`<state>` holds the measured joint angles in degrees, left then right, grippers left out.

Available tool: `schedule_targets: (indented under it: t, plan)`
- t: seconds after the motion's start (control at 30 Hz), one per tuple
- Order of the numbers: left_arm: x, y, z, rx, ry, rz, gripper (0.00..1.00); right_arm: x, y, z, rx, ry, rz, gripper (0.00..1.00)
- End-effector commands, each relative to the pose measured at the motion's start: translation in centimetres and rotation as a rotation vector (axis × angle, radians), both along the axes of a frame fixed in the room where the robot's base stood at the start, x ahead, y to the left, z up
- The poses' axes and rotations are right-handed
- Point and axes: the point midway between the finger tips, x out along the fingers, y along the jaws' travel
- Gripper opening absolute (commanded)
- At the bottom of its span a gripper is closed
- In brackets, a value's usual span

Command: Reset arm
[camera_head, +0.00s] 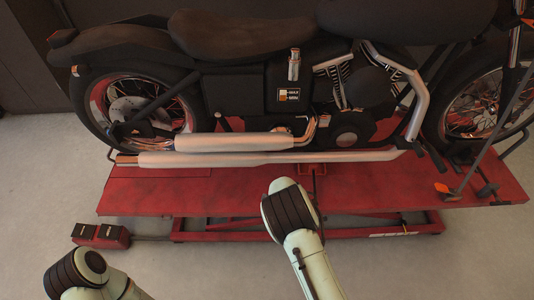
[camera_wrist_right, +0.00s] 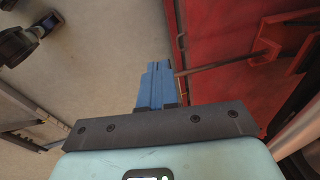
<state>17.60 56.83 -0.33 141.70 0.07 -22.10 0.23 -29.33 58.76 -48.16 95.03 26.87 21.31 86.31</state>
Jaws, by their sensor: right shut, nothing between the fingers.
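My right gripper (camera_wrist_right: 157,70) shows in the right wrist view with its blue fingers together and nothing between them. It is over the grey floor, close to the side of the red motorcycle lift (camera_wrist_right: 225,65). I cannot tell whether it touches the lift. In the head view my right arm rises from the bottom middle in front of the lift (camera_head: 150,199), and its gripper does not show. My left arm shows only in part at the lower left of that view; its gripper is out of sight.
A black motorcycle (camera_head: 235,85) with chrome exhaust pipes (camera_head: 270,157) stands on the lift. A red block with black pads (camera_head: 101,235) sits at the lift's lower left. Grey floor (camera_head: 40,190) is clear at left. A dark object (camera_wrist_right: 25,42) stands on the floor, upper left in the wrist view.

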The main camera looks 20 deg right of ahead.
Motion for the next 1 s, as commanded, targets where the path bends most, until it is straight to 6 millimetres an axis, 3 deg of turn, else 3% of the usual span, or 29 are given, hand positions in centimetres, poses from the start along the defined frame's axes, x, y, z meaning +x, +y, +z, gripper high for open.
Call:
schedule_targets:
  t: [0.17,0.27,0.37,0.47,0.6,0.7,0.83,1.0]
  plan:
    - [0.0,0.0,0.0,0.000,0.000,0.000,0.49,-0.3,-0.1,-0.3,0.000,0.007,0.007,0.00]
    - [0.0,0.0,0.0,0.000,0.000,0.000,0.49,-2.2,-0.9,-1.9,-0.004,0.049,0.058,0.00]
    - [0.0,0.0,0.1,0.000,0.000,0.000,0.49,-6.5,-1.9,-5.1,0.000,0.136,0.194,0.00]
    - [0.1,0.0,0.1,0.000,-0.001,0.000,0.49,-13.0,-1.9,-8.8,0.041,0.242,0.423,0.00]
    - [0.1,0.0,0.2,0.000,-0.001,0.000,0.49,-22.4,0.9,-11.6,0.163,0.309,0.838,0.00]
    - [0.1,0.0,0.3,0.000,-0.001,0.000,0.49,-27.1,4.0,-11.4,0.251,0.269,1.110,0.00]
    - [0.2,0.0,0.3,0.000,-0.002,0.001,0.49,-30.4,7.5,-10.1,0.319,0.166,1.369,0.00]
    - [0.2,0.0,0.3,0.000,-0.002,0.000,0.49,-31.8,9.6,-8.8,0.339,0.075,1.523,0.00]
